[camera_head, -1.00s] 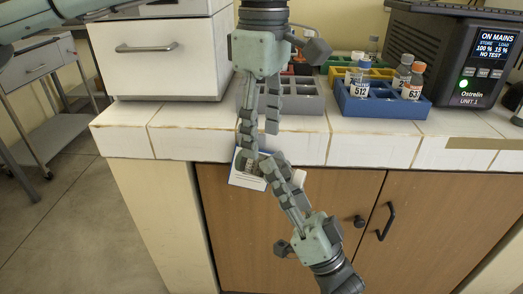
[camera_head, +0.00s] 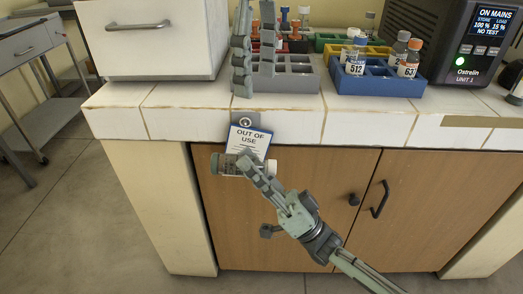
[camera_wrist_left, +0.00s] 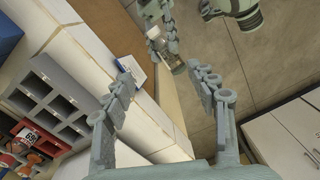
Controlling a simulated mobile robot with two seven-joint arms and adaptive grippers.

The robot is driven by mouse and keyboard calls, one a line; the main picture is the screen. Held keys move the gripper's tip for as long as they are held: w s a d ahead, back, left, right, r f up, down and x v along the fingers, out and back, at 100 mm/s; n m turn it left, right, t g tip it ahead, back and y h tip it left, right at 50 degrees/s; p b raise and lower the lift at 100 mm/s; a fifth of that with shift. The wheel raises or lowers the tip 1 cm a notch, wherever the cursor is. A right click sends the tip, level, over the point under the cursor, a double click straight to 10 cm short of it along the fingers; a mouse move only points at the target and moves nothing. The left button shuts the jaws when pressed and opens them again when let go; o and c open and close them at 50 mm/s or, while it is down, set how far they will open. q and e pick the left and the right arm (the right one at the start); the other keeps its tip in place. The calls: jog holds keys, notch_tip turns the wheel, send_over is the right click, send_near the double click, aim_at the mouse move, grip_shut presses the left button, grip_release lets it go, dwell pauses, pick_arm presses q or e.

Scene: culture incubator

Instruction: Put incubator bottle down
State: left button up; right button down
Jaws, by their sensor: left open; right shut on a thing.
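The bottle (camera_head: 228,165), a small clear one with a pale cap, lies roughly level in front of the cabinet door, below the counter edge. My right gripper (camera_head: 247,163) is shut on it and partly covers it. In the left wrist view the bottle (camera_wrist_left: 172,60) shows near the top, in the right gripper. My left gripper (camera_head: 254,82) is open and empty above the counter edge, in front of the grey rack (camera_head: 300,86). Its two spread fingers (camera_wrist_left: 165,82) show in the left wrist view, apart from the bottle.
An "OUT OF USE" sign (camera_head: 247,139) hangs at the counter's front edge, just behind the bottle. A blue rack (camera_head: 378,88) with several bottles stands right of the grey rack. The Ostrelin unit (camera_head: 465,45) is at right, a white drawer unit (camera_head: 150,50) at left. Counter between them is narrow.

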jog(key=shift+a+f+g, duration=0.1)
jog(key=shift+f+g, duration=0.1)
jog(key=shift+g, duration=0.3)
pick_arm(q)
jog(key=n+t, duration=0.4)
jog(key=t, duration=0.1)
send_near(228, 159)
jog(key=shift+h, duration=0.4)
jog(key=x, duration=1)
jog(key=shift+a, duration=0.3)
jog(key=shift+c, duration=0.3)
jog(key=shift+r, duration=0.1)
jog(key=c, duration=1.2)
pick_arm(e)
jog(key=shift+a+n, duration=0.1)
jog(key=shift+n, duration=0.2)
jog(key=c, duration=1)
grip_release()
